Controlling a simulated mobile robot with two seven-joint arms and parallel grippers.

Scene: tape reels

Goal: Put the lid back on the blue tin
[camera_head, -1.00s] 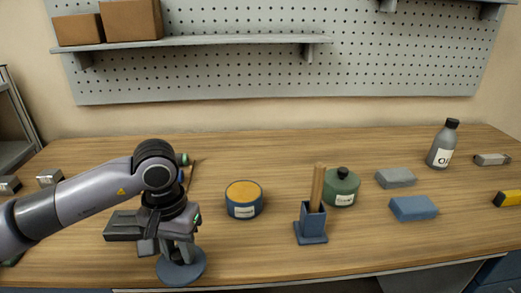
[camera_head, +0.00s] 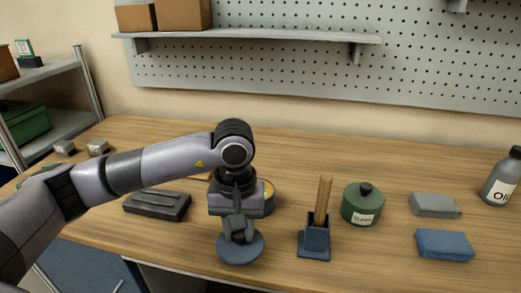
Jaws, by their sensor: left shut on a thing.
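The blue tin (camera_head: 269,206) stands open on the bench, with yellow-orange showing at its top. My left arm and gripper hide most of it. My left gripper (camera_head: 239,238) points down and is shut on the round blue lid (camera_head: 240,252), gripping it from above. The lid is roughly level and in front of the tin, on the near side, apart from its top. How high the lid is above the bench is hard to tell. My right gripper is not in view.
Right of the tin stand a blue holder (camera_head: 314,244) with an upright wooden stick (camera_head: 323,200) and a green lidded tin (camera_head: 362,206). Grey (camera_head: 434,205) and blue (camera_head: 444,245) blocks and a bottle (camera_head: 501,180) are farther right. A dark grooved block (camera_head: 157,206) lies left.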

